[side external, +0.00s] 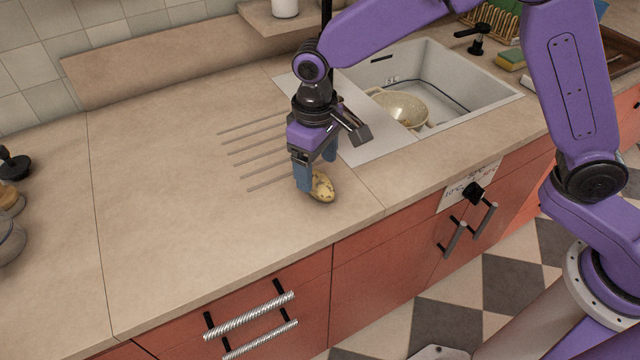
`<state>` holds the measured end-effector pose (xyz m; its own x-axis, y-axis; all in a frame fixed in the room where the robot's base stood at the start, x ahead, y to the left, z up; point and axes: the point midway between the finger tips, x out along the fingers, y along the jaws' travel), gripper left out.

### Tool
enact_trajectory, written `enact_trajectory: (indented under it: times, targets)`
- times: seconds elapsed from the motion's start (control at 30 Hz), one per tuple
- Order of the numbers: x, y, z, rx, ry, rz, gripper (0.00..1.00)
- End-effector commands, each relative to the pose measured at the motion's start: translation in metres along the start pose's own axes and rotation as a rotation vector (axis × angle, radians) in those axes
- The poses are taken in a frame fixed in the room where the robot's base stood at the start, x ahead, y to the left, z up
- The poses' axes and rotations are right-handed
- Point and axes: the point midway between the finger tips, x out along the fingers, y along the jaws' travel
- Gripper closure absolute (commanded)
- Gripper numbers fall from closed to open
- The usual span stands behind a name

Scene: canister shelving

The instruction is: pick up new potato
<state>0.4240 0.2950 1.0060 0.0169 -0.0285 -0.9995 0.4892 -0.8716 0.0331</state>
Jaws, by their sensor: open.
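A yellowish-brown new potato (323,187) with darker spots lies on the beige countertop, near its front edge and left of the sink. My gripper (316,175) points down over the potato, with its blue fingers open. One finger is at the potato's left side and partly overlaps it in the picture. The other finger is behind it, to the upper right. I cannot tell whether either finger touches the potato.
A white sink (485,97) with a bowl (402,108) in it lies to the right. Drain grooves (262,140) run left of the sink. A sponge (511,60) and a black soap dispenser (478,42) stand behind the sink.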

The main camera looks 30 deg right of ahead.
Motion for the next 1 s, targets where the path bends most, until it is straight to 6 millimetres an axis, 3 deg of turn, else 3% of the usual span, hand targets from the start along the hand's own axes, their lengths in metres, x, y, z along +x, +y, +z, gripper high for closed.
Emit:
enact_trajectory:
  times: [0.33,0.67,0.8,0.87,1.0]
  targets:
    - [0.044,0.005,0.004,0.0,-0.002,0.0,0.23]
    - [0.049,0.005,0.003,-0.001,0.001,-0.001,0.23]
    - [0.049,0.005,0.003,-0.001,0.001,-0.001,0.68]
    - [0.049,0.005,0.003,-0.001,0.001,-0.001,0.84]
    - [0.049,0.004,0.003,-0.001,0.001,-0.001,0.84]
